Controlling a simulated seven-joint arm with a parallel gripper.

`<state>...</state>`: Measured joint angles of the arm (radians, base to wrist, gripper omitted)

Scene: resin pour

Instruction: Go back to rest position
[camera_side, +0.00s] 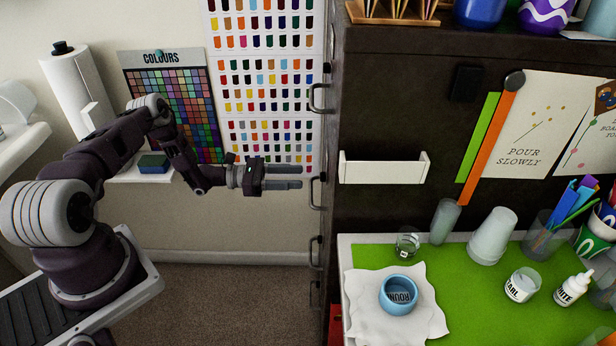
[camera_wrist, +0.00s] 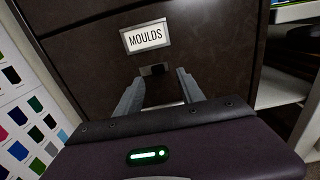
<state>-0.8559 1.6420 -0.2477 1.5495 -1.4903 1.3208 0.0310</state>
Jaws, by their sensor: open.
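My gripper (camera_side: 284,177) is raised in the air to the left of the dark cabinet in the side view, its fingers pointing right towards the cabinet's drawer side. Its two fingers are apart with nothing between them. In the wrist view my gripper (camera_wrist: 158,88) also shows open and empty, facing a dark drawer front (camera_wrist: 215,60) with a label reading MOULDS (camera_wrist: 145,37). A small dark handle sits between the fingertips in that picture. I cannot tell whether the fingers touch the drawer; in the side view they look apart from it.
On the green mat (camera_side: 470,310) stand a blue round mould (camera_side: 398,294) on a white cloth (camera_side: 365,325), a small glass (camera_side: 406,246), stacked cups (camera_side: 492,236), a labelled jar (camera_side: 521,285) and a white bottle (camera_side: 572,288). Drawer handles (camera_side: 318,98) project from the cabinet near my gripper.

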